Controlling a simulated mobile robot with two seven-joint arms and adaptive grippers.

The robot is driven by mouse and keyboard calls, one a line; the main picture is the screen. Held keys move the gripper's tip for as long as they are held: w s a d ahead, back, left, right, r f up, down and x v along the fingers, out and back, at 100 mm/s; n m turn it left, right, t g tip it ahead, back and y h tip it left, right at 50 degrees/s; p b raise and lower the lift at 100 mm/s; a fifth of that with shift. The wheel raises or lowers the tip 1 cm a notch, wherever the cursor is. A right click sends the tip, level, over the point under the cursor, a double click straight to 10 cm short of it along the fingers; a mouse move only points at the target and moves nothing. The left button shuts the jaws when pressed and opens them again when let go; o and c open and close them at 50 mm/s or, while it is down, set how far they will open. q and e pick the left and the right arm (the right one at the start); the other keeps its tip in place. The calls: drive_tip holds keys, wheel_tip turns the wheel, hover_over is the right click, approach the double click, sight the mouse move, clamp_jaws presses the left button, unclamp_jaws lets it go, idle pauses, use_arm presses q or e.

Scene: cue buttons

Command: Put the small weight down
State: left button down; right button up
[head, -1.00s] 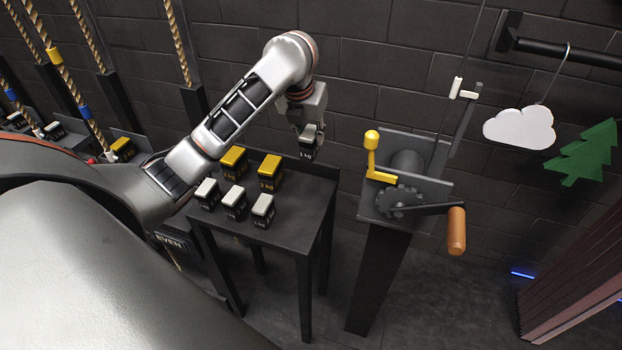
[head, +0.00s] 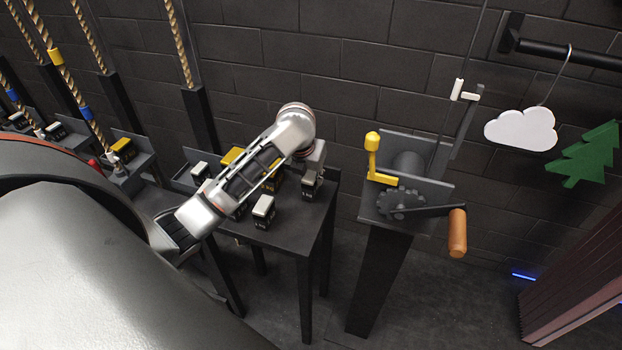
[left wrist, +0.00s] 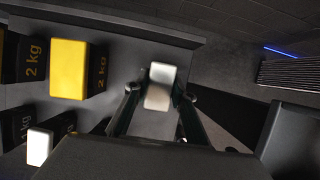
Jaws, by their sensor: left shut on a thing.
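The small weight (head: 312,188), a dark block with a pale top marked 1 kg in the earlier head frame, is in my left gripper (head: 312,172). The gripper is shut on it, over the right back part of the black table (head: 292,236). In the left wrist view the weight's pale top (left wrist: 160,84) lies between the two fingers (left wrist: 160,92). The weight is at or just above the tabletop; I cannot tell whether it touches. My right gripper is not in view.
Other weights stand left of the gripper: a white-topped one (head: 264,208), a yellow-topped one (head: 232,156) and more, partly hidden by my arm. A raised ledge runs along the table's back. A crank stand (head: 400,212) is to the right.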

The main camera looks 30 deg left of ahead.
use_arm(q)
drive_tip(key=shift+w+f, duration=0.1)
drive_tip(key=shift+f, duration=0.35)
drive_tip(key=c, duration=1.7)
unclamp_jaws()
drive_tip(key=shift+f, duration=0.1)
drive_tip(key=v, duration=1.2)
drive_tip(key=shift+s, duration=0.2)
drive_tip(key=shift+s+f, duration=0.1)
